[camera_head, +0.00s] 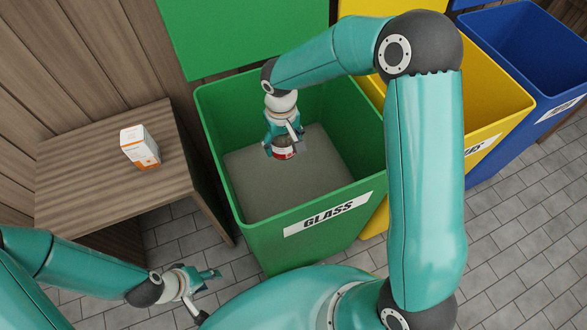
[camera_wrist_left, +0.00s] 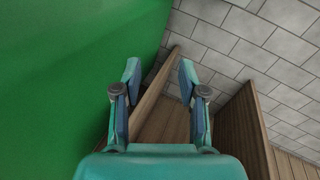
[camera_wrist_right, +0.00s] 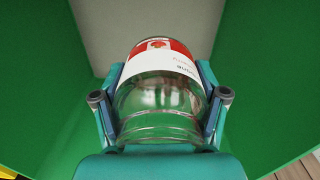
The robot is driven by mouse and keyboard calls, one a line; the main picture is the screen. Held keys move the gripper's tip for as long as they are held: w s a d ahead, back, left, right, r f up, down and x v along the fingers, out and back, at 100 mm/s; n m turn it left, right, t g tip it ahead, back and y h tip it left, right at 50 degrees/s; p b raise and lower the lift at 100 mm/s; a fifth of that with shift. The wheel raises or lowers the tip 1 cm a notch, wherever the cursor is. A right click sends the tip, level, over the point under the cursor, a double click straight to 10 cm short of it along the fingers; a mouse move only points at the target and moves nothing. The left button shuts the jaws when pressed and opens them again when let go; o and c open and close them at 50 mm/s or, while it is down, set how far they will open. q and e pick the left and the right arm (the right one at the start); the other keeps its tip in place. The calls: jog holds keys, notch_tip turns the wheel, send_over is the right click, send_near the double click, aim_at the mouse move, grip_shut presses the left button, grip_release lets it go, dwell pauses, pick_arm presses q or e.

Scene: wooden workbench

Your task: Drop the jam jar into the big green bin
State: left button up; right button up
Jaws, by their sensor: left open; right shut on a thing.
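The jam jar (camera_head: 283,150) is a clear glass jar with a red and white label. My right gripper (camera_head: 283,138) is shut on it and holds it over the opening of the big green bin (camera_head: 265,240), which is marked GLASS. In the right wrist view the jar (camera_wrist_right: 162,85) sits between both fingers, with the green bin walls (camera_wrist_right: 265,90) around it. Its far end is out of sight. My left gripper (camera_head: 205,290) is open and empty, low in front of the bin; in the left wrist view its fingers (camera_wrist_left: 160,90) are apart beside a green wall.
A wooden table (camera_head: 90,185) stands left of the bin with a white and orange box (camera_head: 140,147) on it. A yellow bin (camera_head: 500,95) and a blue bin (camera_head: 540,50) stand to the right. The green lid (camera_head: 240,35) is raised behind the bin.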

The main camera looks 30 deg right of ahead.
pick_arm(q)
jog(key=o, duration=0.4)
jog(key=shift+r, duration=0.15)
pick_arm(e)
jog(key=shift+d+r, duration=0.1)
jog(key=shift+r, duration=0.1)
pick_arm(q)
jog(key=shift+o, duration=0.5)
notch_tip(320, 180, up, 7)
jog(key=p, duration=0.7)
jog(key=shift+r+p, duration=0.15)
jog(key=shift+p, duration=0.15)
pick_arm(e)
jog(key=d+r+m, duration=0.5)
jog(key=r+m, duration=0.5)
jog(key=m, duration=0.5)
pick_arm(q)
jog(key=shift+f+b, duration=1.15)
jog(key=shift+f, duration=0.05)
pick_arm(e)
jog(key=shift+w+a+f, duration=0.1)
jog(key=shift+f, duration=1.4)
jog(key=shift+w+a+f, duration=0.1)
jog(key=shift+f, duration=1.35)
jog(key=o, duration=1.6)
notch_tip(320, 180, up, 12)
